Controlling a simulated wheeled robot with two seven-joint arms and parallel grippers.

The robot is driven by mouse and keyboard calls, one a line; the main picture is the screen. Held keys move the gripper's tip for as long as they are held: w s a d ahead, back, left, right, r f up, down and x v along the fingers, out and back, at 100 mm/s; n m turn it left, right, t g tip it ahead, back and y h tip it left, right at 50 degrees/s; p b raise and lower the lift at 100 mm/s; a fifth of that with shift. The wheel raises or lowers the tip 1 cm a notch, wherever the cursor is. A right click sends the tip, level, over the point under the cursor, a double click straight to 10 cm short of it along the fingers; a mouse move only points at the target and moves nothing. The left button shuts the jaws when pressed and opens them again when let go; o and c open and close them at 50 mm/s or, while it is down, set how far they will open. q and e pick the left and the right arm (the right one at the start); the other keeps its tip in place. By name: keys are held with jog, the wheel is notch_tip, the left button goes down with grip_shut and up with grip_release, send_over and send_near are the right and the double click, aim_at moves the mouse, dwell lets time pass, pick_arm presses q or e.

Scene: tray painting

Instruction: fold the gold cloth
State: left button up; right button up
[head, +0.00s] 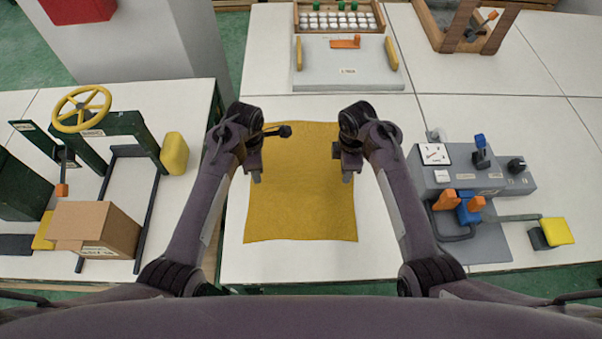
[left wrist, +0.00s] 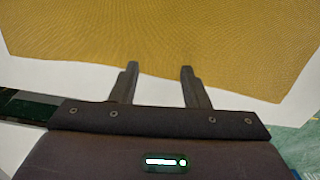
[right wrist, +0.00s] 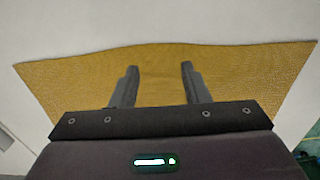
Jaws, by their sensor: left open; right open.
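The gold cloth (head: 301,200) lies spread out and flat on the white table in front of me. It is roughly rectangular, with slightly wavy edges. My left gripper (head: 256,177) is above the cloth's left side in the head view. In the left wrist view its open fingers (left wrist: 160,72) reach over one edge of the cloth (left wrist: 160,35), with nothing between them. My right gripper (head: 347,177) is above the cloth's right side. In the right wrist view its open, empty fingers (right wrist: 157,72) show over the cloth (right wrist: 225,68). The arms hide parts of the cloth's side edges.
A grey panel (head: 345,72) with yellow handles stands behind the cloth. A grey control box (head: 485,185) with levers is at the right. At the left, on another table, are a cardboard box (head: 112,220) and a yellow handwheel (head: 82,109). White table (head: 300,264) is bare before the cloth.

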pick_arm(q)
jog(key=shift+f, duration=0.35)
pick_arm(e)
jog(key=shift+f, duration=0.35)
pick_arm(q)
jog(key=shift+f, duration=0.2)
pick_arm(e)
jog(key=shift+f, duration=0.2)
pick_arm(q)
grip_shut()
pick_arm(e)
grip_shut()
pick_arm(q)
jog(key=shift+r, duration=0.1)
pick_arm(e)
jog(key=shift+r, duration=0.1)
